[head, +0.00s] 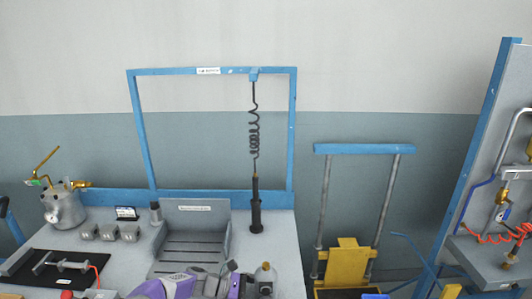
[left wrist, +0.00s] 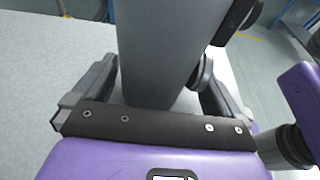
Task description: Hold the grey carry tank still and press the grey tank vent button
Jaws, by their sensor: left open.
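In the left wrist view a large grey cylinder, seemingly the grey carry tank (left wrist: 165,45), stands between the two fingers of my left gripper (left wrist: 160,88). The fingers are spread, one on each side; whether either touches it I cannot tell. A dark round fitting (left wrist: 236,18) sits at its right side. A purple part with a dark end, seemingly my right gripper (left wrist: 300,115), is at the right. No vent button can be made out.
A pale tank with brass fittings (head: 62,210) stands at the bench's back left. A grey slatted cradle (head: 190,245), a black post (head: 256,212) under a coiled cord (head: 254,135) and small grey blocks (head: 110,233) stand on the bench (head: 280,235). A yellow-based stand (head: 347,262) is right.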

